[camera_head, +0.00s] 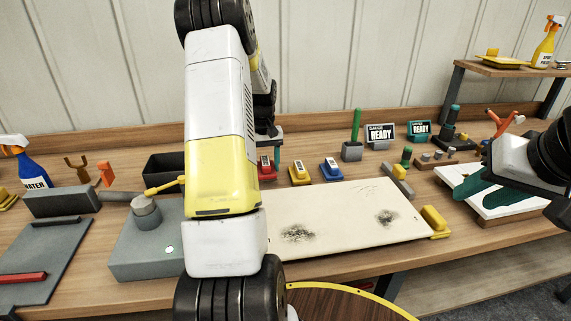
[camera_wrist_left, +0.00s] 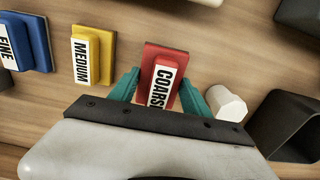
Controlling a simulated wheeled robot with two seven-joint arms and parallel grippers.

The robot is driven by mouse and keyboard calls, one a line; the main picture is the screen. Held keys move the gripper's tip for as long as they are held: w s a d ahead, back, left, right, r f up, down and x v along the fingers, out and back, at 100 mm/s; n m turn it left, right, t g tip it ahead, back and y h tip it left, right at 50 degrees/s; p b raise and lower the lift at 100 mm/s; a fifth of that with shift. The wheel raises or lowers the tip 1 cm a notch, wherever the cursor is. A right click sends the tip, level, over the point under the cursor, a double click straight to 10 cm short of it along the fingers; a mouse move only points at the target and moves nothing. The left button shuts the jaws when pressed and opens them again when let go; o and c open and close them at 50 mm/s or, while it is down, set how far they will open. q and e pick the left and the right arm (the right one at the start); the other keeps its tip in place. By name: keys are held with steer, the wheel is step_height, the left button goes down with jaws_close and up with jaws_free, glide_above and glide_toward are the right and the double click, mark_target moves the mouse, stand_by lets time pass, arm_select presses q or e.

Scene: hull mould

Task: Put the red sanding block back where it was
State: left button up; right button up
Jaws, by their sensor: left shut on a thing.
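The red sanding block, labelled COARSE, shows in the left wrist view (camera_wrist_left: 166,62) between the teal fingers of my left gripper (camera_wrist_left: 160,85). In the head view the red block (camera_head: 267,171) is partly hidden by my left arm. It is in line with the yellow MEDIUM block (camera_head: 299,172) and the blue FINE block (camera_head: 331,169). My left gripper is shut on the red block, at or close to the bench top; I cannot tell whether it touches. My right gripper (camera_head: 485,187) is at the right, over a white board; its finger gap is unclear.
A pale panel (camera_head: 345,223) with two dark smudges lies in front of the blocks. A black bin (camera_head: 164,166) stands left of my left arm. A grey box (camera_head: 138,252) and a grey mat (camera_head: 50,250) are further left. GAUGE READY signs (camera_head: 380,134) stand behind.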

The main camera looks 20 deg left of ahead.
mark_target(266, 173)
arm_select(q)
steer(key=shift+f, duration=1.55)
steer(key=shift+f, duration=0.1)
steer(key=o, duration=1.5)
steer(key=shift+c, duration=0.2)
